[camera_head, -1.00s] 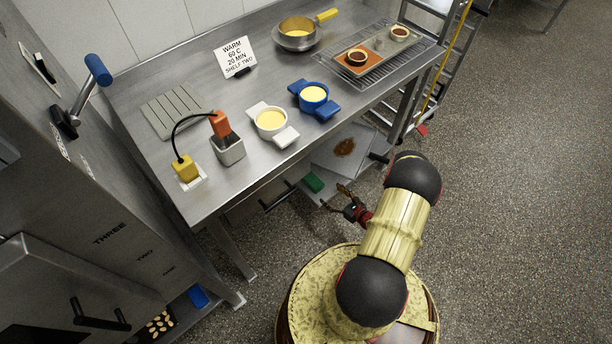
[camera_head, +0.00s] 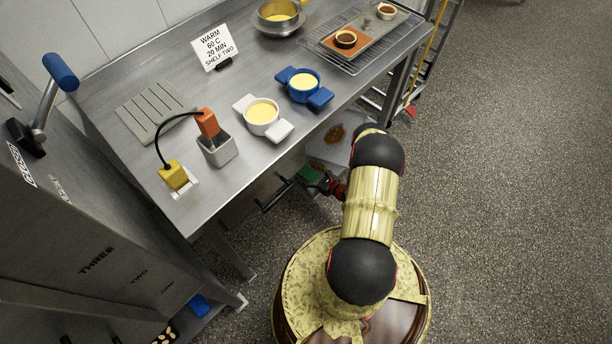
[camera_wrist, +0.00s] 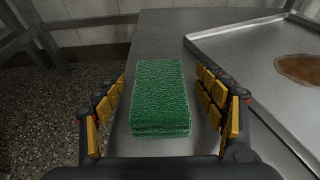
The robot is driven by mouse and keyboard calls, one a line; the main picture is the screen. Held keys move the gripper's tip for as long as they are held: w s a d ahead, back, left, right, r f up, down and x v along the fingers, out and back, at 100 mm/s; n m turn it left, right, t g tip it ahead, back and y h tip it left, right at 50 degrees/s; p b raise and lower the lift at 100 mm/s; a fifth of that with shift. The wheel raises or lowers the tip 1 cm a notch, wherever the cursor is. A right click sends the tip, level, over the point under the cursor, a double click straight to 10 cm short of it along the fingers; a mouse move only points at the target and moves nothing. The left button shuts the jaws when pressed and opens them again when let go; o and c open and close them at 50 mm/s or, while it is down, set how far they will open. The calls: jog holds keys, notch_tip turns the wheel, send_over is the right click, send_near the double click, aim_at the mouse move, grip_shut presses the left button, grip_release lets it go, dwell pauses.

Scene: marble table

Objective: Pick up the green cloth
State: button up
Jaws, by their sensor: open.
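The green cloth (camera_wrist: 160,98) is a thick, folded-looking rectangular block. In the wrist view it lies on a grey metal shelf (camera_wrist: 165,30), between the two fingers of my gripper (camera_wrist: 163,112). The fingers are spread, one on each side of the cloth, with a visible gap at least on the left. I cannot tell how high the fingertips are above the shelf. In the head view the cloth (camera_head: 309,174) shows under the front edge of the table, beside my gripper (camera_head: 303,184), and is partly covered by it.
A metal tray (camera_wrist: 220,62) with a brown stain (camera_wrist: 298,68) lies right of the cloth. The steel table (camera_head: 190,200) overhangs the shelf. On it stand a white pot (camera_head: 262,114), a blue pot (camera_head: 304,84) and a wire rack (camera_head: 330,62). Floor is free at right.

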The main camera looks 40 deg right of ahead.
jog(key=shift+w, duration=0.2)
jog(key=shift+c, duration=1)
jog(key=c, duration=1)
jog(key=shift+c, duration=0.2)
